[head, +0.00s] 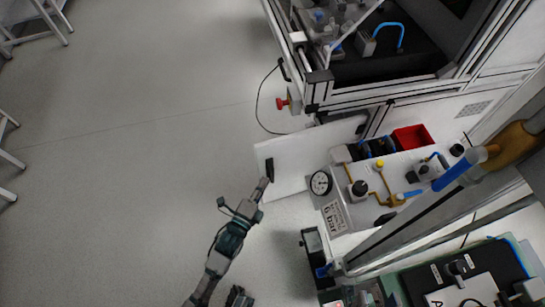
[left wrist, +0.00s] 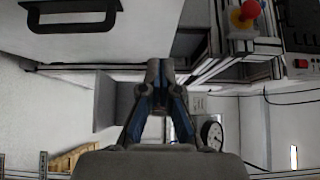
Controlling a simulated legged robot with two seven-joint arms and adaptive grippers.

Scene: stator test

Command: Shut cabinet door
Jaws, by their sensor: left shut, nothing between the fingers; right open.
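The white cabinet door (head: 290,160) stands open in the middle of the head view, its free edge toward the left. A black handle (head: 269,168) shows near that edge. In the left wrist view, a white panel with a black handle (left wrist: 70,16) fills the upper left. My left gripper (head: 263,184) is shut and empty, close below the handle in the head view; I cannot tell whether it touches the door. Its joined fingertips (left wrist: 158,68) point at the panel's lower edge, right of the handle.
The cabinet frame, with a red knob (head: 283,103) and loose cable, stands behind the door. A bench with a gauge (head: 320,183), brass fittings and a red bin (head: 412,137) is on the right. Open floor (head: 130,170) lies left.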

